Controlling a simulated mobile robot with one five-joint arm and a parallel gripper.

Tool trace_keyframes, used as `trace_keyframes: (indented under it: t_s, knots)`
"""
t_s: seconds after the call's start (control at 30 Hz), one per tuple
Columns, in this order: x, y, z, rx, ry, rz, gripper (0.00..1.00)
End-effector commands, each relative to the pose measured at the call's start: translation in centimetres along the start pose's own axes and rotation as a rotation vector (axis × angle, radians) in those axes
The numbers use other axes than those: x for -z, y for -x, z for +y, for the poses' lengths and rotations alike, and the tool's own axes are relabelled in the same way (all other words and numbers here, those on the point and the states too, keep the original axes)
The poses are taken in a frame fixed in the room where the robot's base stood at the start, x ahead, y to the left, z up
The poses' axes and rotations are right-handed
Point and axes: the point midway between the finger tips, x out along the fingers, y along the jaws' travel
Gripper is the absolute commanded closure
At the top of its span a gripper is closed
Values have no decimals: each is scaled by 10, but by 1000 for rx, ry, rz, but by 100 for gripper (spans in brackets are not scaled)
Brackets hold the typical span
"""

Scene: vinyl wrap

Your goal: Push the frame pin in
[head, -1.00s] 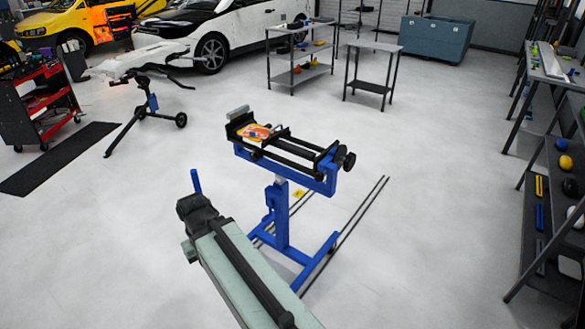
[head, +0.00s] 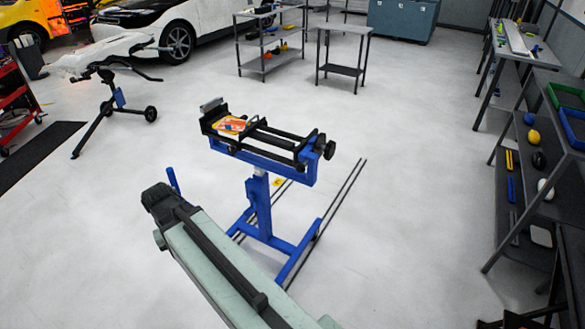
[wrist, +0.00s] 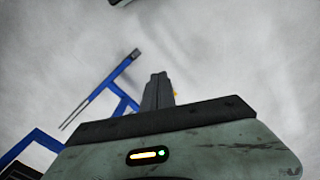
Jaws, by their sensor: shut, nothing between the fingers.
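A blue stand (head: 266,215) holds a black clamp-like frame (head: 275,140) with an orange-and-white packet (head: 232,124) at its left end. Black knobs (head: 324,147) are at the right end. I cannot make out which part is the frame pin. My gripper (head: 152,192) is in front of the stand and to its left, lower in the picture than the clamp frame and apart from it. In the wrist view its dark fingers (wrist: 158,90) are together and hold nothing. Blue bars (wrist: 108,85) show left of the fingers, over the pale floor.
A blue upright piece (head: 173,180) shows just behind my gripper. Two dark rails (head: 335,205) lie on the floor right of the stand. A shelf (head: 508,180) with coloured items lines the right side. A small table (head: 345,28) stands at the back.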

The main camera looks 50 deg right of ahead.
Motion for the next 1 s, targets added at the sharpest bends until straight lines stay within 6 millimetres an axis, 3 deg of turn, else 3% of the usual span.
trace_keyframes:
  t_s: [0.03, 0.2, 0.4, 0.5, 0.6, 0.7, 0.87, 1.0]
  knots:
    - [15, 17, 24, -38, -163, 7, 100]
    - [54, 57, 130, -208, -947, 104, 100]
    - [76, 106, 255, -355, -1826, 361, 100]
    - [78, 124, 300, -385, -2137, 502, 100]
    - [77, 135, 329, -394, -2334, 609, 100]
    - [76, 139, 342, -394, -2430, 667, 100]
    - [75, 136, 346, -392, -2454, 682, 100]
    - [73, 119, 353, -392, -2453, 680, 100]
